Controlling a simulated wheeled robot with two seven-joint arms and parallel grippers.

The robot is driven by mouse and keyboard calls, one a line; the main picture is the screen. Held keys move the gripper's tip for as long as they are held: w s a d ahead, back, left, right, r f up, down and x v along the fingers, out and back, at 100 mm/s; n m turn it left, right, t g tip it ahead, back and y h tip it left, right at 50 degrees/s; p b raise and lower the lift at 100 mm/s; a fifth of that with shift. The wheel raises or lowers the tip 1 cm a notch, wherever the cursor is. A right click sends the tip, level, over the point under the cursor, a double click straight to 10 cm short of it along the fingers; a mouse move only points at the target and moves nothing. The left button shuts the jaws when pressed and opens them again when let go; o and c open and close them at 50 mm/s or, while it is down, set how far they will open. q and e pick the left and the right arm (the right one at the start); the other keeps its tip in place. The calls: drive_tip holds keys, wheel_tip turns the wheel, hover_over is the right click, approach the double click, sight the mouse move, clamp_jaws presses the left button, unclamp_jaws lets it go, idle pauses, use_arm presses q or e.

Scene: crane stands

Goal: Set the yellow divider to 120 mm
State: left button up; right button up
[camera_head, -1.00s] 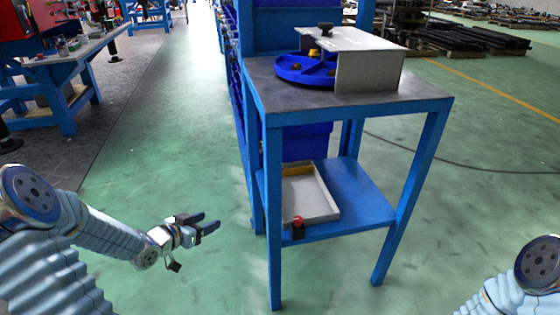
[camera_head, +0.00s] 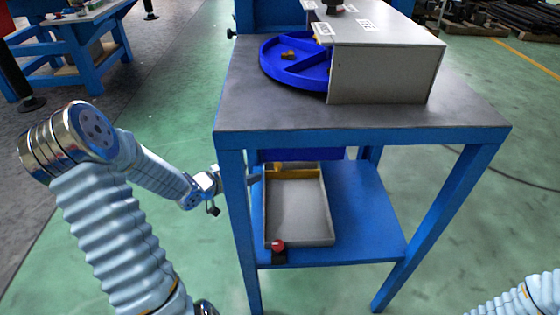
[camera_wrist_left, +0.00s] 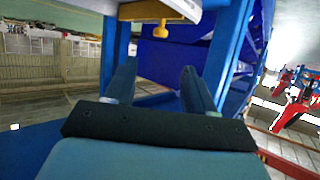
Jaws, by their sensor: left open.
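The yellow divider (camera_head: 298,173) lies across the grey tray (camera_head: 300,213) near its far end, on the table's lower shelf. In the left wrist view, a yellow bar with a round knob (camera_wrist_left: 160,30), which looks like the divider, is above and beyond my fingers. My left gripper (camera_head: 254,178) is at the tray's left side, partly hidden behind the blue table leg. Its two fingers show apart and empty in the left wrist view (camera_wrist_left: 157,80), not touching the yellow part. My right gripper is out of view. No scale marks are readable.
A red knob on a black block (camera_head: 279,250) sits at the tray's near left corner. The blue table leg (camera_head: 237,220) stands close to my left wrist. On the tabletop are a blue divided wheel (camera_head: 290,75) and a grey box (camera_head: 385,70). The shelf's right part is bare.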

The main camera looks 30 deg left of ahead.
sight(277, 165)
use_arm(q)
drive_tip(key=x, duration=1.2)
drive_tip(key=shift+w+d+b, duration=0.1)
drive_tip(key=shift+w+b, duration=0.1)
drive_tip(key=shift+b, duration=0.2)
drive_tip(key=shift+c, duration=0.4)
clamp_jaws()
drive_tip(key=shift+s, duration=0.1)
